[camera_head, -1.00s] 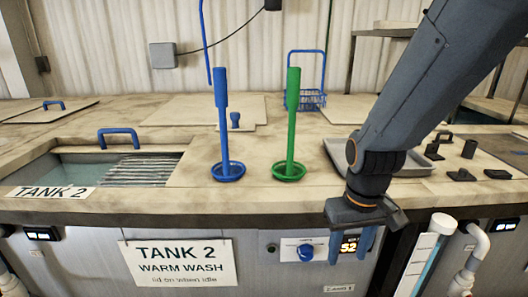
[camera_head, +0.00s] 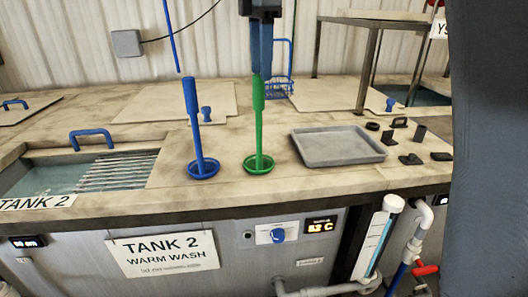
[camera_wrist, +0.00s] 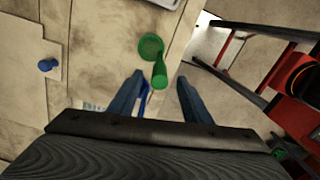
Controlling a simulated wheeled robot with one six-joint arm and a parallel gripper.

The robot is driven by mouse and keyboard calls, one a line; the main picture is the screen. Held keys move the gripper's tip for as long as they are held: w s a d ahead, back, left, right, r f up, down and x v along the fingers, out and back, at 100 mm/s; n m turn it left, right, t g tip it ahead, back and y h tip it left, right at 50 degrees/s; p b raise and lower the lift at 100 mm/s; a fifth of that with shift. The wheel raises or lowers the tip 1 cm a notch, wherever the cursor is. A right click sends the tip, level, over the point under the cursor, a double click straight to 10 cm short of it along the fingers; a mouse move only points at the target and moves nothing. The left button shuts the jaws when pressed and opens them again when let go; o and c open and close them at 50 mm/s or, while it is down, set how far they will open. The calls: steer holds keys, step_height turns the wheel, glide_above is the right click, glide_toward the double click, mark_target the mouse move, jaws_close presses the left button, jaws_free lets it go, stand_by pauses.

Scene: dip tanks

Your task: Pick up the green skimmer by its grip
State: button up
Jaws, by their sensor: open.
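The green skimmer (camera_head: 259,130) stands upright on the counter, its ring at the bottom and its thicker grip at the top. It also shows in the wrist view (camera_wrist: 156,62), seen from above, with the grip end pointing toward the fingers. My gripper (camera_head: 261,68) points down directly above the grip, its blue fingers close to the grip's top. In the wrist view my gripper (camera_wrist: 157,82) has its two fingers spread apart, with the grip's end near the gap between them. Nothing is held.
A blue skimmer (camera_head: 194,130) stands close on the left. A grey tray (camera_head: 338,147) lies to the right, with several small black parts (camera_head: 412,158) beyond it. A blue wire basket (camera_head: 277,86) stands behind. Tank 2 (camera_head: 60,177) is open at the left.

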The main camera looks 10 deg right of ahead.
mark_target(260, 92)
steer(key=shift+a+r, duration=0.1)
steer(key=shift+a, duration=0.05)
steer(key=shift+f, duration=0.3)
steer(key=shift+f+p, duration=2.05)
steer(key=shift+f, duration=1.35)
steer(key=shift+c, duration=0.4)
jaws_close()
steer(key=shift+r, duration=0.1)
